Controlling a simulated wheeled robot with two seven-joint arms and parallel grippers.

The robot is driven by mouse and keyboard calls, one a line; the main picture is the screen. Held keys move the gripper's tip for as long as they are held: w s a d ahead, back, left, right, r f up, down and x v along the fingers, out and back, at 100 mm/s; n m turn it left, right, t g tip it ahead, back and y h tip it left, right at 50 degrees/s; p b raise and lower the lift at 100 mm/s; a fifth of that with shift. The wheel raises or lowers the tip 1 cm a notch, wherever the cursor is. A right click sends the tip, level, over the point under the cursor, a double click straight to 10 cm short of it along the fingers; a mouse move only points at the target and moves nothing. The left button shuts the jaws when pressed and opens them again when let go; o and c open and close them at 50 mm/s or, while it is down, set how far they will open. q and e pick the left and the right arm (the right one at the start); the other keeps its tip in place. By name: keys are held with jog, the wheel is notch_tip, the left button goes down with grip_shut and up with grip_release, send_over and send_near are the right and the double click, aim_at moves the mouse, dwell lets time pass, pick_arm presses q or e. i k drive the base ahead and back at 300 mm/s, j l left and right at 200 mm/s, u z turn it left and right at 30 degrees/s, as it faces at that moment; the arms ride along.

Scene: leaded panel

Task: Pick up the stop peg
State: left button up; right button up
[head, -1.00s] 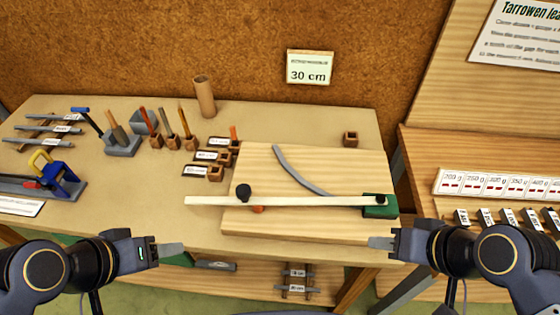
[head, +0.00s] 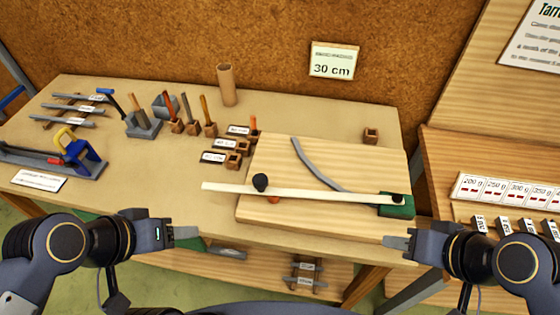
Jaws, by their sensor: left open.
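Another orange-red piece (head: 273,199) shows partly under the pale bar (head: 300,192) on the board. I cannot tell from the pictures which is the stop peg. My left gripper (head: 188,232) is open and empty at the table's front edge, well short of both. My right gripper (head: 397,243) is in front of the board's right corner, touching nothing visible. Its finger gap does not show.
The bar has a black knob (head: 260,182) and ends at a green block (head: 396,209). A curved grey strip (head: 312,166) lies on the board. Tools in holders (head: 190,125) and a tube (head: 227,85) stand behind left. An empty-looking block (head: 370,135) stands behind right.

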aim_at(253, 118)
jog(key=j, duration=0.45)
jog(key=i+j+u, duration=0.15)
jog(key=j, duration=0.75)
jog(key=i+j+u, duration=0.1)
jog(key=j, duration=0.3)
jog(key=i+j+u, duration=0.1)
jog(key=j, duration=0.35)
